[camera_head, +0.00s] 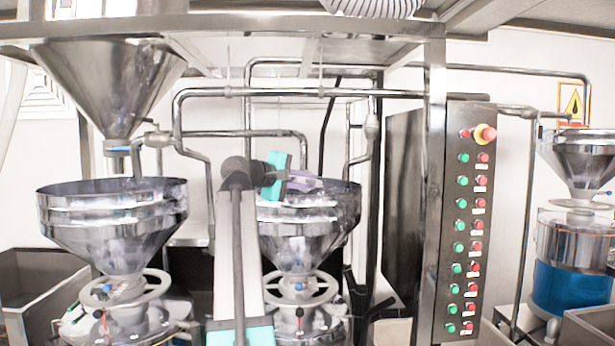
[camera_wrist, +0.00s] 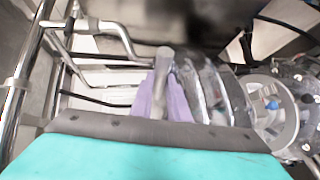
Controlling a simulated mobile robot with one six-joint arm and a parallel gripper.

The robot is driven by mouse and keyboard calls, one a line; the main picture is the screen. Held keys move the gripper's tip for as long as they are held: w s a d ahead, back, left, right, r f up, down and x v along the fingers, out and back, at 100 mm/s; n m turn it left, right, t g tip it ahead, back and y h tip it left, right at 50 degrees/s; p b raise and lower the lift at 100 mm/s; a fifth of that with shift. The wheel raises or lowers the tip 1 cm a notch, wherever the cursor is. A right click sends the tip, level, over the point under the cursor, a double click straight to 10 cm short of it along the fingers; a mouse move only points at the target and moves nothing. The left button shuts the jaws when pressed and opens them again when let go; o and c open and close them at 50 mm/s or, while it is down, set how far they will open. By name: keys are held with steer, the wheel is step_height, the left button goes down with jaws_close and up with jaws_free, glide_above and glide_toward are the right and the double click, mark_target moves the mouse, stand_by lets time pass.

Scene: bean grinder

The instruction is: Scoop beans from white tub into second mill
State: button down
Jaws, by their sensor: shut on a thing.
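My gripper (camera_head: 303,181) has purple fingers and is at the open top of the second mill's steel hopper (camera_head: 308,236), seen beyond my arm. In the wrist view the purple fingers (camera_wrist: 163,100) are shut on a grey handle (camera_wrist: 164,68), which looks like that of a scoop. The scoop's bowl and any beans in it cannot be made out. The hopper's shiny side (camera_wrist: 212,92) is just right of the fingers in the wrist view. I cannot identify the white tub with certainty.
Another mill hopper (camera_head: 112,225) stands at left under a large steel funnel (camera_head: 110,80). Steel pipes (camera_head: 300,92) run above and behind the second mill. A button panel (camera_head: 466,220) stands to its right. A machine with a blue lower part (camera_head: 570,290) is far right.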

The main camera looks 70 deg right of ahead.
steer(key=shift+d+r+m+t+y+p, duration=0.15)
steer(key=shift+m+t+y+p, duration=0.25)
steer(key=shift+y+p, duration=0.5)
steer(key=shift+a+r+m+t+y+p, duration=0.1)
steer(key=shift+r+m+t+y+p, duration=0.3)
steer(key=shift+p, duration=0.75)
steer(key=shift+f+m+t+y, duration=0.15)
steer(key=shift+m+t+y, duration=0.05)
steer(key=shift+t+y, duration=0.55)
steer(key=shift+f+m+t+y, duration=0.15)
steer(key=shift+m+t+y, duration=0.05)
steer(key=shift+t+y, duration=0.5)
